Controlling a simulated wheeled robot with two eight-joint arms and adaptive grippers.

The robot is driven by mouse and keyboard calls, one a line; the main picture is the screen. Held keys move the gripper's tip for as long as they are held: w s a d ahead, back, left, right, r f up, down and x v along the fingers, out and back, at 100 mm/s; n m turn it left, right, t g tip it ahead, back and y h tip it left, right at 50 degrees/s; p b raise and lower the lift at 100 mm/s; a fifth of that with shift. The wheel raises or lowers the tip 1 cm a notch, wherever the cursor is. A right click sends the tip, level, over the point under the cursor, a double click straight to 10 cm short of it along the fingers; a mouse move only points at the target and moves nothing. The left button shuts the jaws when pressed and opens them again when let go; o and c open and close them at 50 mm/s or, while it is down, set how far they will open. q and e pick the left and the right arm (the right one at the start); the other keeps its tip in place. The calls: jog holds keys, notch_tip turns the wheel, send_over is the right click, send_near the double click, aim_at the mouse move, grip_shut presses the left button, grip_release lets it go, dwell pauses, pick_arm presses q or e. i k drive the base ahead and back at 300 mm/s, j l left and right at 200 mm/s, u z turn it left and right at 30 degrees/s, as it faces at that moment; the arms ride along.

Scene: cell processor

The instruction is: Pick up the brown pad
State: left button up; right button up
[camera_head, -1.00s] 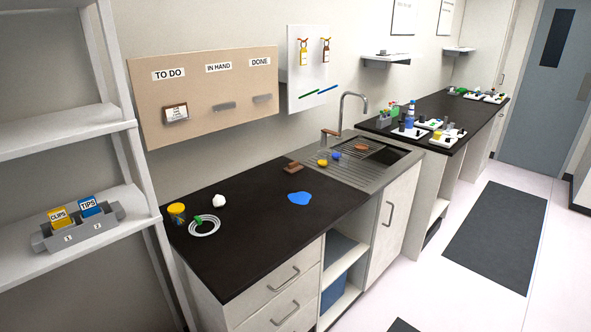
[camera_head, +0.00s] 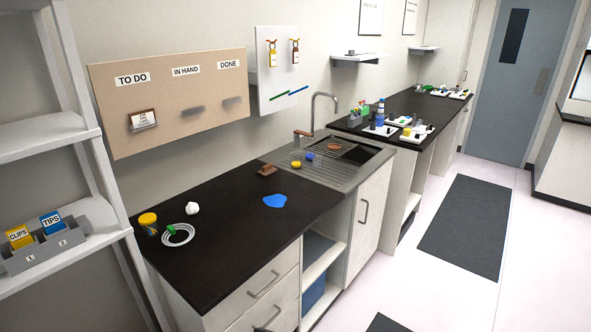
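Two brown things show, and I cannot tell for sure which is the pad. A flat, rounded brown piece (camera_head: 334,147) lies in the sink area at the back. A brown block-like piece (camera_head: 267,170) lies on the black counter (camera_head: 215,255), beside the drainboard's left edge. Neither of my grippers is in view.
The sink's drainboard (camera_head: 343,182) holds a yellow and a blue piece (camera_head: 309,156); the tap (camera_head: 314,110) rises behind. A blue flat patch (camera_head: 275,201), white lump (camera_head: 192,208), yellow-lidded jar (camera_head: 148,223) and white coil (camera_head: 178,236) lie on the counter. Floor at right is open.

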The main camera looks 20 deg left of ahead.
aim_at(268, 169)
jog(key=i+l, duration=0.1)
jog(key=i, duration=0.8)
jog(key=i+u, duration=0.1)
jog(key=i, duration=0.75)
jog(key=i+l+u, duration=0.15)
jog(key=i, duration=0.2)
